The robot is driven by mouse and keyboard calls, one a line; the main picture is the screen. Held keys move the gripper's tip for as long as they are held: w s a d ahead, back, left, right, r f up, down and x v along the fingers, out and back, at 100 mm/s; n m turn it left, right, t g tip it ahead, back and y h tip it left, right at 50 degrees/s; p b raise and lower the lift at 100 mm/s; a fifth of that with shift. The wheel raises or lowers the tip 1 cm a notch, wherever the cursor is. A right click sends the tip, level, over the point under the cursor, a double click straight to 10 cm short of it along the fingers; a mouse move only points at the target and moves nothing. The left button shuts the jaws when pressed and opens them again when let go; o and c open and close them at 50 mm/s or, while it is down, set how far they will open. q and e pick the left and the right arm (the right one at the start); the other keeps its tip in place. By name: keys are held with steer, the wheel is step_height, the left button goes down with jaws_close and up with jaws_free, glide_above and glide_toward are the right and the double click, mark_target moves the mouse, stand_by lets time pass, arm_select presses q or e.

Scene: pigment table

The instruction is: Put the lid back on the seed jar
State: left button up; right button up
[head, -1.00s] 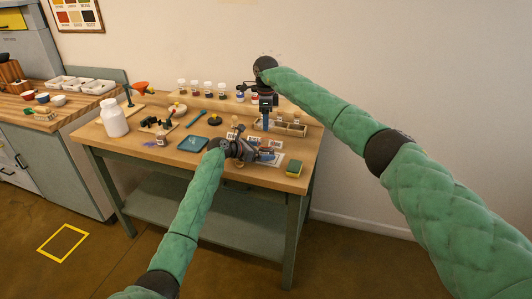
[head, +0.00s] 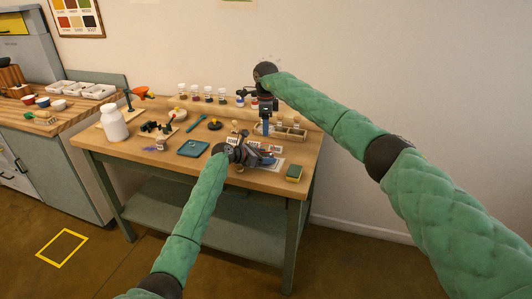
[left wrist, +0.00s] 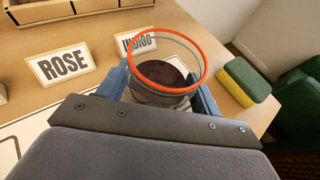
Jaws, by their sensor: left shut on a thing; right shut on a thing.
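The seed jar (left wrist: 160,96) is a clear jar with an orange rim and dark contents, open at the top in the left wrist view. My left gripper (left wrist: 163,92) is shut around it, a blue finger on each side. In the head view my left gripper (head: 266,157) is low over the front right of the table, and the jar is hard to make out there. My right gripper (head: 266,127) points down above the back right of the table, its blue fingers closed together. What it grips is too small to tell; I cannot make out the lid.
Cards marked ROSE (left wrist: 62,64) and INDIGO (left wrist: 137,42) stand beside the jar. A green and yellow sponge (head: 294,172) lies at the table's right end. A divided wooden tray (head: 291,134) is close to the right gripper. A blue tray (head: 193,148) lies left of the left gripper.

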steer(key=shift+f, duration=2.4)
steer(key=shift+f, duration=0.85)
steer(key=shift+a+f, duration=0.1)
steer(key=shift+f, duration=0.6)
steer(key=o, duration=1.1)
steer(key=shift+c, duration=0.2)
step_height(320, 180, up, 12)
